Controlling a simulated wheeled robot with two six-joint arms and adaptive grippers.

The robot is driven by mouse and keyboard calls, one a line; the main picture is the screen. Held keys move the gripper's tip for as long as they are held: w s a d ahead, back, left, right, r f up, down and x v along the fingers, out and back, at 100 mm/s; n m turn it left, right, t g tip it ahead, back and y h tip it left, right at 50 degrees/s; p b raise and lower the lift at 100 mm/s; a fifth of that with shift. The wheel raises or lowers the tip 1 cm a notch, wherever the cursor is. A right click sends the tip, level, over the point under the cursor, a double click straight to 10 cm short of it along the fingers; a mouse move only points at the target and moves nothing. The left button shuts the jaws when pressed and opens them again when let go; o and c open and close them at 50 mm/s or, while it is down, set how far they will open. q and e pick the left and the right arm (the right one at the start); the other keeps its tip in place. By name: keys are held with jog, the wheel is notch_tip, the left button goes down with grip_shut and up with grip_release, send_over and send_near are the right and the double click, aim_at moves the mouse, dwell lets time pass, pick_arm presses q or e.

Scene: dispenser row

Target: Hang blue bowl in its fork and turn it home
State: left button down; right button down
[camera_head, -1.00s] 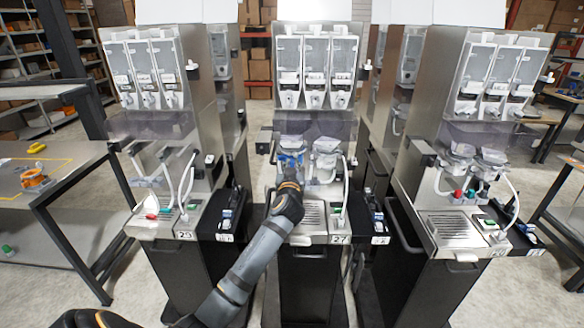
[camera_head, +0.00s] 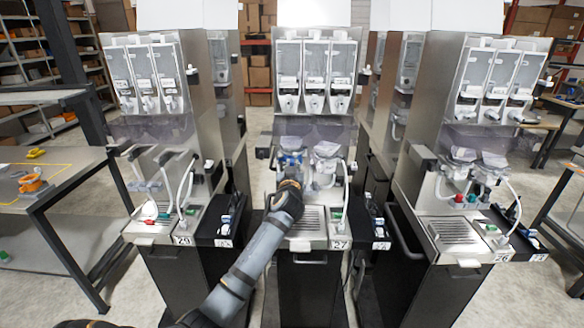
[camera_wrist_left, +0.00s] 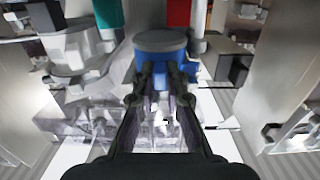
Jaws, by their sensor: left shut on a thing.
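The blue bowl (camera_head: 289,159) is at the left mixing position of the middle dispenser (camera_head: 313,115), below its clear hoppers. In the left wrist view the bowl (camera_wrist_left: 160,42) has a grey top and a blue side. My left gripper (camera_head: 291,172) reaches up to it from the front. In the left wrist view its two fingers (camera_wrist_left: 162,72) are shut on the bowl's blue lower part. The fork behind the bowl is hidden, so I cannot tell whether the bowl sits in it or how far it is turned. My right gripper is not in view.
A pale bowl with a white hose (camera_head: 327,150) is close on the right. A drip tray (camera_head: 306,218) lies below. Similar dispensers stand left (camera_head: 165,130) and right (camera_head: 465,140). A side table (camera_head: 45,180) holds an orange object (camera_head: 32,183).

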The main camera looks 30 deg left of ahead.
pick_arm(q)
jog(key=shift+w, duration=0.1)
jog(key=shift+f+b, duration=0.1)
jog(key=shift+b, duration=0.25)
dwell(0.5)
jog(key=shift+s+a+m+t+h+p, duration=0.25)
jog(key=shift+m+h+p, duration=0.2)
jog(key=shift+p, duration=0.25)
jog(key=shift+a+m+t+h+p, duration=0.25)
jog(key=shift+h+p, duration=0.1)
jog(key=shift+h, duration=0.1)
jog(key=shift+s+h, duration=0.1)
jog(key=shift+h, duration=0.2)
